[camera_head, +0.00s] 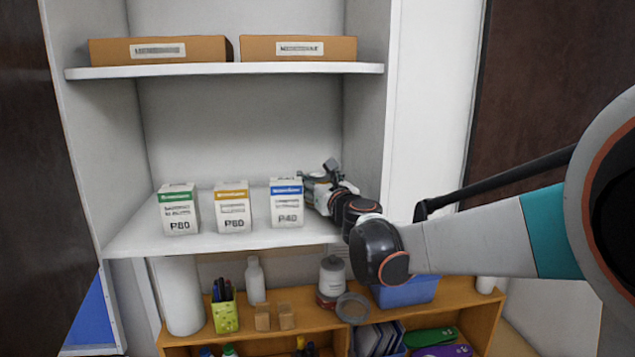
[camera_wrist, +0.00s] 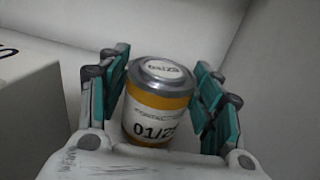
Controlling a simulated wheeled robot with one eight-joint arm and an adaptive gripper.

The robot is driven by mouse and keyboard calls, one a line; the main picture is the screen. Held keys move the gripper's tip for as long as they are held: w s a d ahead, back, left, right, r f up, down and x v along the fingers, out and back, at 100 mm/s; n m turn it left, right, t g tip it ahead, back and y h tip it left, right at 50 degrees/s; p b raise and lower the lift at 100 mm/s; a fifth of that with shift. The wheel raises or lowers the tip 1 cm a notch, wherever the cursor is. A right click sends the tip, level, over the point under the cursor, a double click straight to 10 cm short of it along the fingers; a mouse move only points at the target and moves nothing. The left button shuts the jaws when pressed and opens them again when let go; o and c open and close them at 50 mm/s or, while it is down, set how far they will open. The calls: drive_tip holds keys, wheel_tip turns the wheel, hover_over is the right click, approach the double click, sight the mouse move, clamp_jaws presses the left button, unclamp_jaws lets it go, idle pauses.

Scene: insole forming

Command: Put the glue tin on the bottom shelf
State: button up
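In the wrist view a small round tin (camera_wrist: 157,105) with a grey lid, an orange band and a white label reading "01/2…" stands between the two teal finger pads of my gripper (camera_wrist: 163,68). The pads flank it, with a narrow gap showing on the right; firm contact is not clear. In the head view my gripper (camera_head: 322,184) reaches in over the lower white shelf (camera_head: 225,243), beside the shelf unit's right wall and just right of the blue-banded P40 box (camera_head: 286,203). The tin is hidden there.
Green P80 (camera_head: 178,209) and orange P60 (camera_head: 232,207) boxes stand left of the P40 box. Brown boxes (camera_head: 160,51) sit on the upper shelf (camera_head: 228,69). Below, a wooden cabinet (camera_head: 190,341) holds a pen cup (camera_head: 225,313), bottles and a blue bin (camera_head: 408,292).

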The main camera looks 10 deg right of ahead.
drive_tip(key=shift+s+r, duration=0.1)
drive_tip(key=shift+r, duration=0.1)
drive_tip(key=shift+s+d+f, duration=0.1)
drive_tip(key=shift+s, duration=0.2)
drive_tip(key=s, duration=0.3)
drive_tip(key=s+d+b, duration=0.1)
drive_tip(key=s, duration=0.3)
drive_tip(key=s+b, duration=0.1)
drive_tip(key=s, duration=0.3)
drive_tip(key=shift+d, duration=0.4)
